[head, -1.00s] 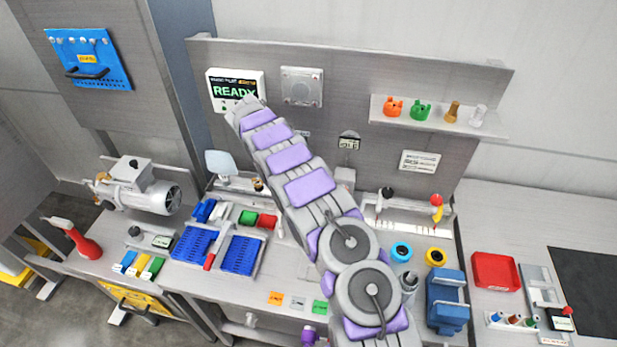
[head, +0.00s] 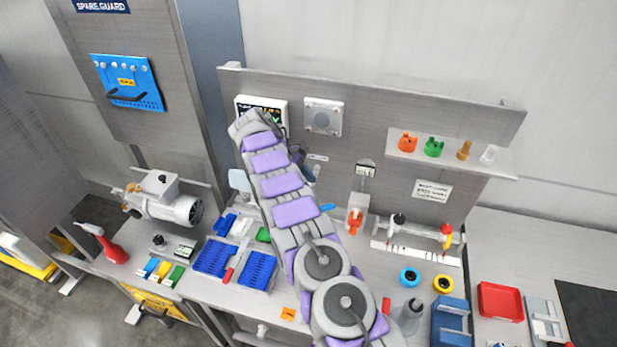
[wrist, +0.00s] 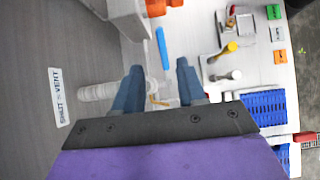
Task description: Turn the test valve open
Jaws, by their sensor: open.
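In the wrist view my gripper (wrist: 160,66) is open, with its two dark blue fingers apart and nothing held between them. A ribbed pale cylinder (wrist: 100,92) stands out from the panel just left of the left finger. A "SHUT / VENT" label (wrist: 58,97) is beside it. A blue bar (wrist: 162,47) lies beyond the fingertips, in the gap's line; it also shows in the head view (head: 327,207). An orange part (wrist: 155,8) is past it. I cannot tell for certain which part is the test valve. In the head view my arm hides most of the gripper.
A manifold with a red-yellow handle (head: 446,234) is on the bench at right. A display (head: 272,108) on the back panel is partly covered by my arm. A shelf (head: 450,158) holds small coloured parts.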

